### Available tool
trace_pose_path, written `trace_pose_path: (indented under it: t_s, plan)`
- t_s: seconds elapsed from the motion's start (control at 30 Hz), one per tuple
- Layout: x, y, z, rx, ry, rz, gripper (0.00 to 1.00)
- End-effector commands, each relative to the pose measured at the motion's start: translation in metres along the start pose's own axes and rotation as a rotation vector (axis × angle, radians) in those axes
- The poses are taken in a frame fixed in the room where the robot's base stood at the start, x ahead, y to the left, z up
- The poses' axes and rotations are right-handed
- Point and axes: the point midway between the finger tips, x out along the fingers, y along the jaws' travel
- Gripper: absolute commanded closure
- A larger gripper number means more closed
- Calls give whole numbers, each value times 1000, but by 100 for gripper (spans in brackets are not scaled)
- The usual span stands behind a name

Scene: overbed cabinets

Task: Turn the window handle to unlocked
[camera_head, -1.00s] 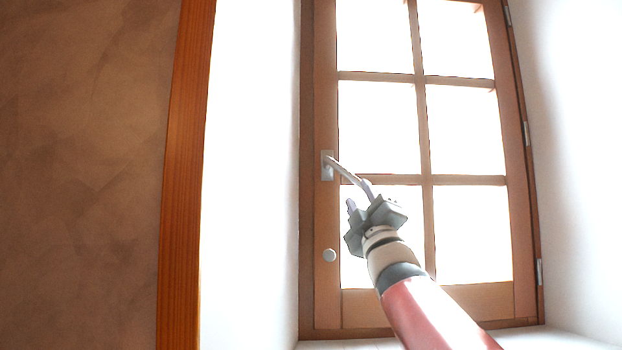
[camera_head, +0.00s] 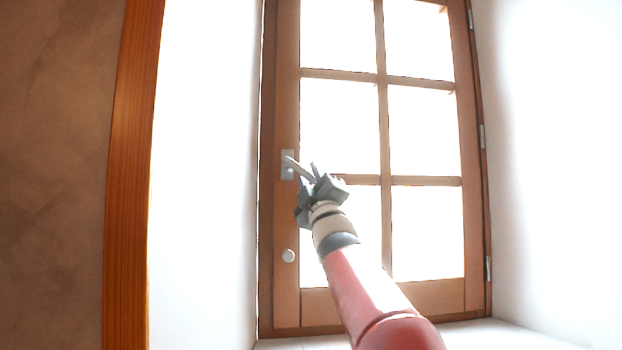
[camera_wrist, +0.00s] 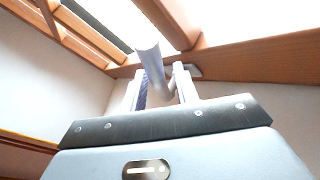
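The window handle (camera_head: 296,165) is a grey lever on a small plate on the left stile of the wooden window. Its lever slants down to the right from the plate. My gripper (camera_head: 307,175) is at the lever, with one finger on each side of it. The fingers look apart, with a gap beside the lever. Exact contact is hard to tell.
A round knob (camera_head: 288,255) sits on the stile below the handle. The window frame (camera_head: 287,220) has several bright panes with wooden bars. White reveal walls (camera_head: 540,180) flank it, and a sill (camera_head: 480,335) runs below. An orange wooden post (camera_head: 130,180) stands at the left.

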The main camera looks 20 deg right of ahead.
Motion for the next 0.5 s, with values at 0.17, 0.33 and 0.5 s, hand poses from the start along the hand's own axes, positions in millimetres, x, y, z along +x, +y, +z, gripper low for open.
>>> trace_pose_path:
  t_s: [0.17,0.33,0.5]
  plan:
    - [0,0,0,0,0,0,94]
    - [0,0,0,0,0,0,100]
    - [0,0,0,-1,1,-1,100]
